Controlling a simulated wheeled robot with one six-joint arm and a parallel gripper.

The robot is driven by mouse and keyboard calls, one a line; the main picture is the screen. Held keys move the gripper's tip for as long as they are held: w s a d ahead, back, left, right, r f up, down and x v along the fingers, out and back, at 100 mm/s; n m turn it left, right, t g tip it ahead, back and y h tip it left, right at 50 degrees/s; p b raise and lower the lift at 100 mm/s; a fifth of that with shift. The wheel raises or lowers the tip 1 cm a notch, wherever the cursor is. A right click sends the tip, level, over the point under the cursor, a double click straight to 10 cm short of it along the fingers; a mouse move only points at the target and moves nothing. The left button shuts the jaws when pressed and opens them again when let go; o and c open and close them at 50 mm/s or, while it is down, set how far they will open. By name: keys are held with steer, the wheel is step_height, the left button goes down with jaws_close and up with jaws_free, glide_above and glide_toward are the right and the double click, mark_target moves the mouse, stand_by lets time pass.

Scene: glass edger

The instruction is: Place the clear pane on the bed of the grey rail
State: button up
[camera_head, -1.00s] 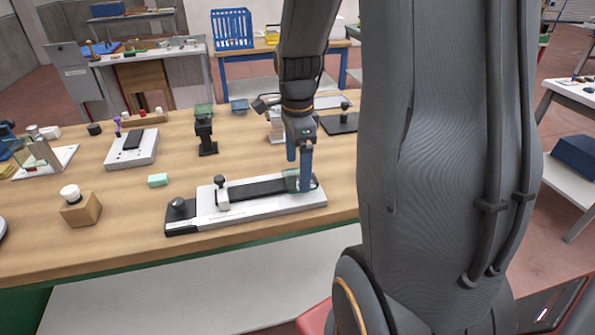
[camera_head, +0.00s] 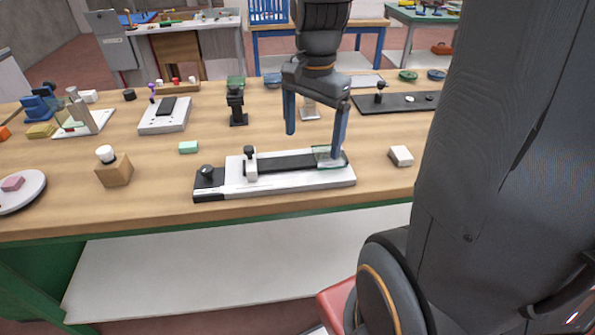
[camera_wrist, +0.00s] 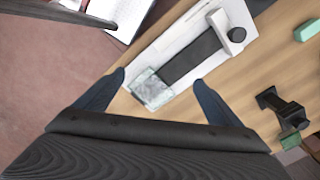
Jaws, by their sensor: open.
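The clear pane (camera_head: 328,156) lies at the right end of the grey rail (camera_head: 300,184), over the end of its black bed strip (camera_head: 287,163). In the wrist view, the pane (camera_wrist: 151,90) lies flat at the near end of the dark strip (camera_wrist: 190,57). Whether it sits fully flush cannot be told. My gripper (camera_head: 313,146) is open, its blue fingers wide apart above the pane. In the wrist view my gripper (camera_wrist: 160,77) has one fingertip on each side of the pane, clear of it. In the head view the right finger covers part of the pane.
A white upright clamp (camera_head: 250,164) and a dark knob (camera_head: 206,171) stand on the rail's left part. A green block (camera_head: 189,147), a black stand (camera_head: 237,108) and a white block (camera_head: 401,156) are nearby. The wooden table (camera_head: 160,200) is bare in front of the rail.

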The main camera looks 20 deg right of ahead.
steer(key=s+a+f+n, duration=0.2)
steer(key=n, duration=0.2)
steer(key=s+a+f+n, duration=0.2)
steer(key=a+n, duration=0.1)
steer(key=n, duration=0.1)
steer(key=s+a+f+n, duration=0.1)
steer(key=a+f+n, duration=0.1)
steer(key=n, duration=0.3)
steer(key=shift+s+a+f+t, duration=0.2)
steer(key=shift+s+f+t, duration=0.1)
steer(key=shift+s+f, duration=0.1)
steer(key=shift+s, duration=0.1)
